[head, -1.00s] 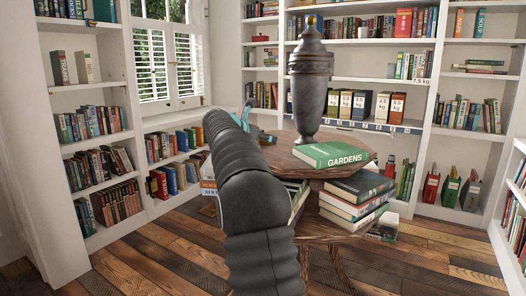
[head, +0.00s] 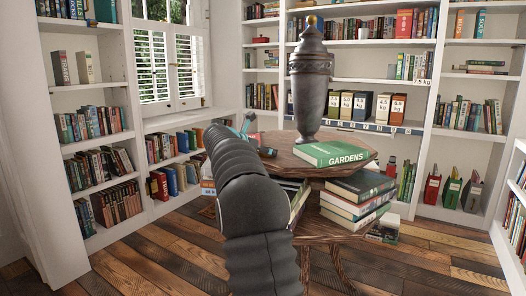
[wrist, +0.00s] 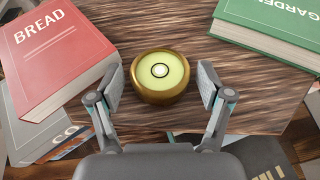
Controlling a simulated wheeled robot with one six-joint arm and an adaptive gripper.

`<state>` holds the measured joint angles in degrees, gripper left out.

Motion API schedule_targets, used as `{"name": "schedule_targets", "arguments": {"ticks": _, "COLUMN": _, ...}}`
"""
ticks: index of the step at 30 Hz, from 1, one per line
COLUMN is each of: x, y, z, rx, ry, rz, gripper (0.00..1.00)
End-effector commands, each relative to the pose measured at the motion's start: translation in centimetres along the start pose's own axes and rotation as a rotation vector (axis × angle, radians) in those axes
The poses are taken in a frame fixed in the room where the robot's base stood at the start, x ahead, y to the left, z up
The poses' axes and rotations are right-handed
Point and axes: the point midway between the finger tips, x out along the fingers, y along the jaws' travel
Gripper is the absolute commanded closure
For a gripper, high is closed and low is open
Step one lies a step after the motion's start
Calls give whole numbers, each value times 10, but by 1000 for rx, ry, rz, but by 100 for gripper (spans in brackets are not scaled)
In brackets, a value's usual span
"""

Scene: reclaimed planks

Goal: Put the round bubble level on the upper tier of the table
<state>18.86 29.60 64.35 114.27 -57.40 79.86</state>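The round bubble level (wrist: 160,78) is a brass ring with a pale yellow-green face and a centred bubble. In the wrist view it sits face up on the brown wooden top of the table (wrist: 145,25), close to its near edge. My gripper (wrist: 161,85) is open, with one finger on each side of the level and a visible gap on both sides. In the head view the table's upper tier (head: 290,160) shows behind my arm, and the gripper (head: 249,124) is partly hidden; the level cannot be made out there.
A red BREAD book (wrist: 58,55) lies left of the level, and a green GARDENS book (wrist: 275,25) lies to the right. A tall dark urn (head: 310,85) stands on the upper tier. Stacked books (head: 358,197) fill part of the lower tier. Bookshelves line the walls.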

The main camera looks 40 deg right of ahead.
Motion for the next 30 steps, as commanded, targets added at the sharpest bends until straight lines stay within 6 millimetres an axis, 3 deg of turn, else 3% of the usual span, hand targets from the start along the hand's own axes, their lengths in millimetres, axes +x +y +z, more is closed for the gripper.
{"name": "schedule_targets", "arguments": {"ticks": 14, "x": -9, "y": 0, "z": 3, "rx": 0, "ry": 0, "rz": 1, "gripper": 13}}
{"name": "schedule_targets", "arguments": {"ticks": 30, "x": -105, "y": 0, "z": 3, "rx": 0, "ry": -1, "rz": 1, "gripper": 13}}
